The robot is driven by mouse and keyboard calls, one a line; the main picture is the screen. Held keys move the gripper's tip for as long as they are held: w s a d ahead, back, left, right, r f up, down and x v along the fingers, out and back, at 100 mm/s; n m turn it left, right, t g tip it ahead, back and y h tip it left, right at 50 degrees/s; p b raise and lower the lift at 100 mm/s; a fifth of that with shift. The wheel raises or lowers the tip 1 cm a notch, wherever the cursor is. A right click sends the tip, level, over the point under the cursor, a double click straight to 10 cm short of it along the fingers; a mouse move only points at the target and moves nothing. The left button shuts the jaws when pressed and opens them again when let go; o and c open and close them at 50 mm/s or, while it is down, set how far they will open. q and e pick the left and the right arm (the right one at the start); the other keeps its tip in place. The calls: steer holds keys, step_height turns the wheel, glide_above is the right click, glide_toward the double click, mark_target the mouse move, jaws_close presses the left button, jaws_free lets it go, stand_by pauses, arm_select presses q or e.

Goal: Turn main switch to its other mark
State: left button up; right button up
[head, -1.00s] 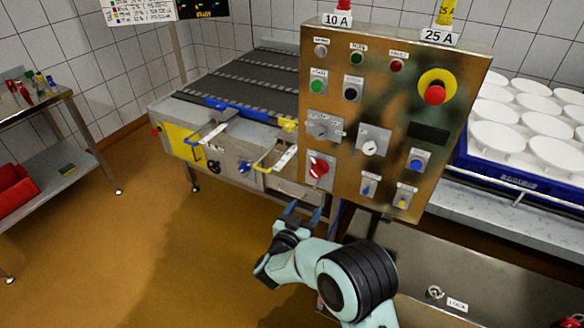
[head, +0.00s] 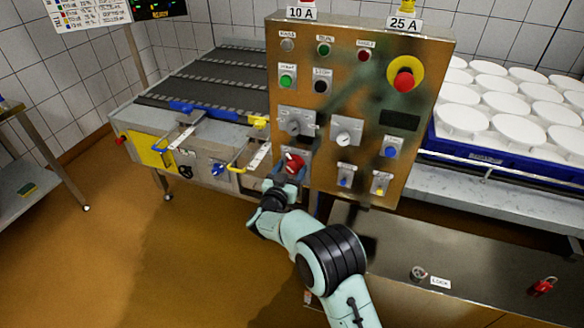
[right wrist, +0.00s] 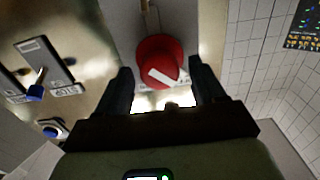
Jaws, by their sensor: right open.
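The main switch, a red rotary knob (head: 293,163), sits at the lower left of the steel control panel (head: 385,90). In the right wrist view the red knob (right wrist: 158,50) bears a white bar lying at a slant; its marks cannot be read. My right gripper (head: 283,184) is at the knob, just below it in the head view. In the right wrist view my right gripper (right wrist: 161,74) is open, with one dark finger on each side of the knob; I cannot tell whether they touch it. My left gripper is not in view.
A conveyor (head: 215,80) stands left, a blue crate (head: 475,152) of white moulds right. A steel surface (head: 480,262) lies below the panel.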

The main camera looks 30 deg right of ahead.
steer(key=shift+x, duration=0.75)
steer(key=c, duration=0.7)
